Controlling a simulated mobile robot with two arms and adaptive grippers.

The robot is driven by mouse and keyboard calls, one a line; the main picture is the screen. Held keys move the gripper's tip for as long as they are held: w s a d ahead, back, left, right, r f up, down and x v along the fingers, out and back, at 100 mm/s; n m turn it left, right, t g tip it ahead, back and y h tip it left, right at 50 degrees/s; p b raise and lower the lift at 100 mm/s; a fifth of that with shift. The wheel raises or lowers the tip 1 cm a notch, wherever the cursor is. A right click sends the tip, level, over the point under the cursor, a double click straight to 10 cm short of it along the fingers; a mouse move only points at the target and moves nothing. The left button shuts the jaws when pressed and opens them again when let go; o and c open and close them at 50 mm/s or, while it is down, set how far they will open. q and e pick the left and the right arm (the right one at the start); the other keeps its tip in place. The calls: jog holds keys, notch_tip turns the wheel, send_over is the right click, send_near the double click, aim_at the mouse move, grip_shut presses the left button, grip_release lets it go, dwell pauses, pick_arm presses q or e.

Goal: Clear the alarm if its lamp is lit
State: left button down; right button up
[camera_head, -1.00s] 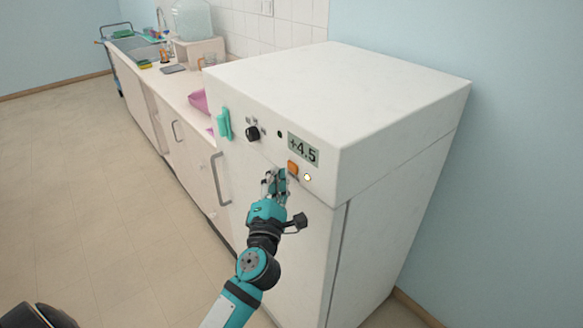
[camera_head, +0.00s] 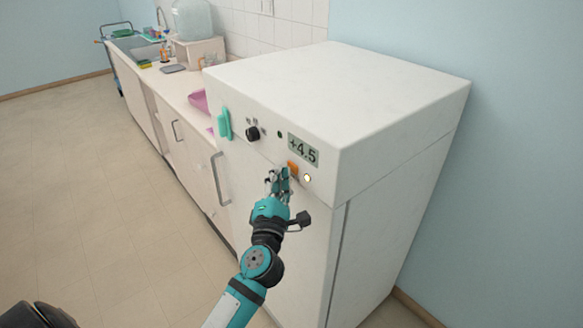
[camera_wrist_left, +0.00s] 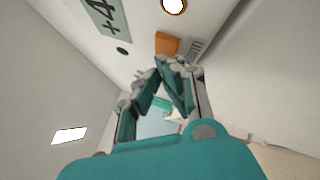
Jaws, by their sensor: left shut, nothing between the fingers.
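A tall white cabinet (camera_head: 400,130) has a control panel with a display (camera_head: 303,149) reading +4.5. Its round lamp (camera_head: 307,177) glows pale yellow-white; the lit lamp also shows in the left wrist view (camera_wrist_left: 174,5). An orange button (camera_head: 293,168) sits beside the lamp, and the wrist view shows it (camera_wrist_left: 167,43) just beyond my fingertips. My left gripper (camera_head: 280,174) is shut and empty, with its fingertips at the lower left of the button. I cannot tell whether they touch it. My right gripper is not in view.
A black knob (camera_head: 252,133), a small dark round light (camera_head: 280,134) and a teal handle (camera_head: 224,124) are on the same cabinet front. A counter with a pink tray (camera_head: 199,101) and a sink stretches away to the left. The floor (camera_head: 80,190) at left is clear.

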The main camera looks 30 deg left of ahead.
pick_arm(q)
jog(key=shift+w+d, duration=0.15)
jog(key=shift+w, duration=0.2)
dwell(0.3)
jog(key=shift+s, duration=0.1)
jog(key=shift+s+a+p, duration=0.3)
jog(key=shift+s+p, duration=0.05)
jog(key=shift+s, duration=0.3)
jog(key=shift+s+a+p, duration=0.1)
jog(key=shift+s+a, duration=0.2)
jog(key=shift+s, duration=0.45)
jog(key=shift+s+a+p, duration=0.1)
jog(key=shift+s+a, duration=0.25)
jog(key=shift+s, duration=0.45)
jog(key=shift+s+a+p, duration=0.1)
jog(key=shift+s+a, duration=0.2)
jog(key=shift+s, duration=0.45)
